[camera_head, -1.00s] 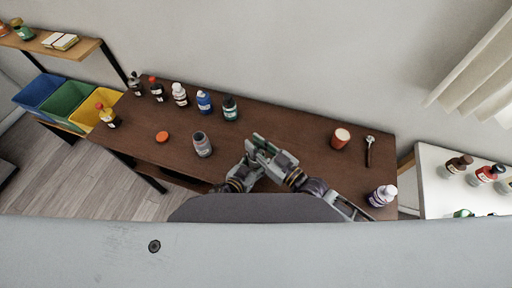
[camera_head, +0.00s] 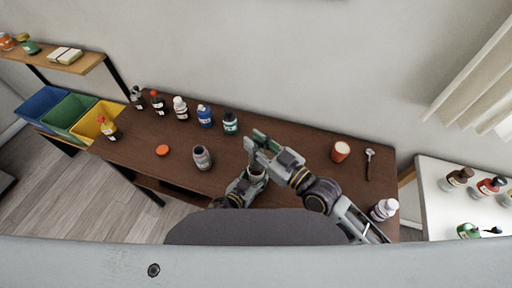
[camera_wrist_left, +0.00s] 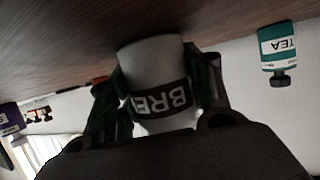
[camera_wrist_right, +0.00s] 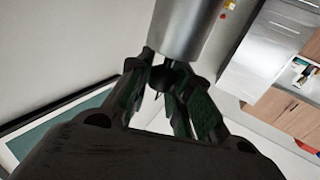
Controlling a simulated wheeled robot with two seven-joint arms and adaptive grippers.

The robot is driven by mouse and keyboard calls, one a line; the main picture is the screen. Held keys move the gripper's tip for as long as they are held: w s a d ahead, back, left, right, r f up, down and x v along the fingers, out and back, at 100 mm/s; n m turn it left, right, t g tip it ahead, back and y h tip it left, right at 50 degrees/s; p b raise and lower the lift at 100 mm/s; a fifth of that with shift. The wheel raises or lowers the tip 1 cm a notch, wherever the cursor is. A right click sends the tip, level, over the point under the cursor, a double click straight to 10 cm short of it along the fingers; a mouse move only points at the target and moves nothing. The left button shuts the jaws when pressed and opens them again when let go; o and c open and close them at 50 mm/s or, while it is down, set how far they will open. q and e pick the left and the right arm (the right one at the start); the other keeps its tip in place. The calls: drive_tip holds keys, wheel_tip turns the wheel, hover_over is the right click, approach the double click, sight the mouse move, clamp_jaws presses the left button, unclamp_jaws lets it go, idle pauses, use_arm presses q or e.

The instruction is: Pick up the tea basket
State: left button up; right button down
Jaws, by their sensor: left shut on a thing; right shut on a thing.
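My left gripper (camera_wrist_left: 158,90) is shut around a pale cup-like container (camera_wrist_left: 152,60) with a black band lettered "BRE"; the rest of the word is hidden. In the head view my left gripper (camera_head: 254,172) is low over the middle of the brown table, and the container is mostly hidden. My right gripper (camera_head: 262,142) is just above it. In the right wrist view my right gripper (camera_wrist_right: 172,80) is shut on a small dark knob (camera_wrist_right: 170,76) at the end of a grey metallic cylinder (camera_wrist_right: 186,25). I cannot clearly tell whether this cylinder is the tea basket.
A teal bottle labelled TEA (camera_wrist_left: 278,50) stands beside the container; several bottles line the table's back-left edge. A grey bottle (camera_head: 202,157) and an orange lid (camera_head: 162,150) are left of my grippers. A red-and-white cup (camera_head: 341,151) and a spoon-like tool (camera_head: 369,164) are right.

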drive_tip(key=shift+r, duration=2.8)
drive_tip(key=shift+r, duration=0.15)
use_arm(q)
drive_tip(key=o, duration=1.2)
drive_tip(key=shift+c, duration=0.2)
drive_tip(key=shift+s+a, duration=0.1)
drive_tip(key=shift+s, duration=0.05)
drive_tip(key=shift+v, duration=5.8)
